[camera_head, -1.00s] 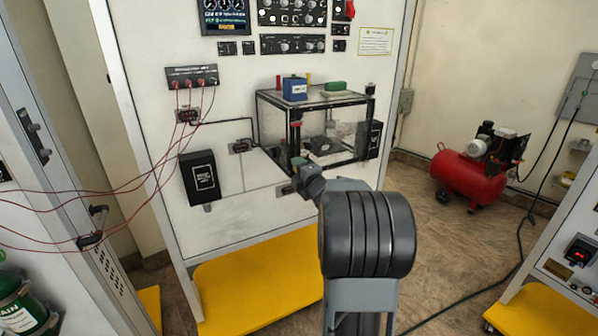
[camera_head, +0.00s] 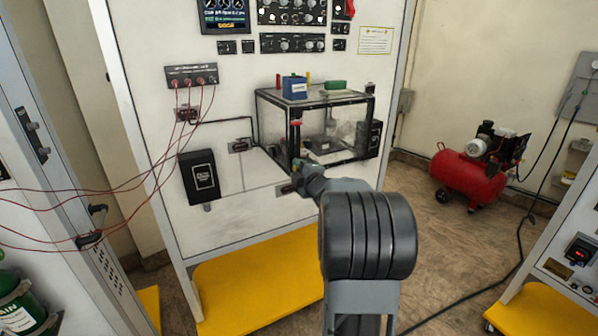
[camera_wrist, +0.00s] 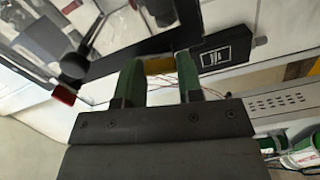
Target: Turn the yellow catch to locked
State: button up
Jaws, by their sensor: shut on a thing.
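The yellow catch (camera_wrist: 158,65) shows in the wrist view as a small yellow piece between the green fingertips of my gripper (camera_wrist: 160,76). The gripper is shut on it. Its lower part is hidden by the fingers and the gripper body. In the head view my gripper (camera_head: 299,167) is at the lower front corner of the clear chamber (camera_head: 338,158) on the white panel. The catch cannot be made out there, and its locked or unlocked position cannot be read.
A blue box (camera_head: 294,88) and a green block (camera_head: 336,85) are on top of the chamber. A black box (camera_head: 199,177) is on the panel to the left. Red cables (camera_head: 150,160) hang at left. A red compressor (camera_head: 465,175) stands on the floor at right.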

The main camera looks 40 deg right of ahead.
jog(key=shift+d+f+m+p, duration=0.1)
jog(key=shift+m+p, duration=0.75)
jog(key=shift+m, duration=2.95)
jog(key=shift+d+f+m+p, duration=0.1)
jog(key=shift+m+p, duration=0.7)
jog(key=shift+m, duration=3)
jog(key=o, duration=0.9)
jog(key=shift+o, duration=0.2)
jog(key=shift+s, duration=0.15)
jog(key=s+a+b, duration=0.2)
jog(key=s, duration=1.1)
jog(key=shift+s, duration=0.25)
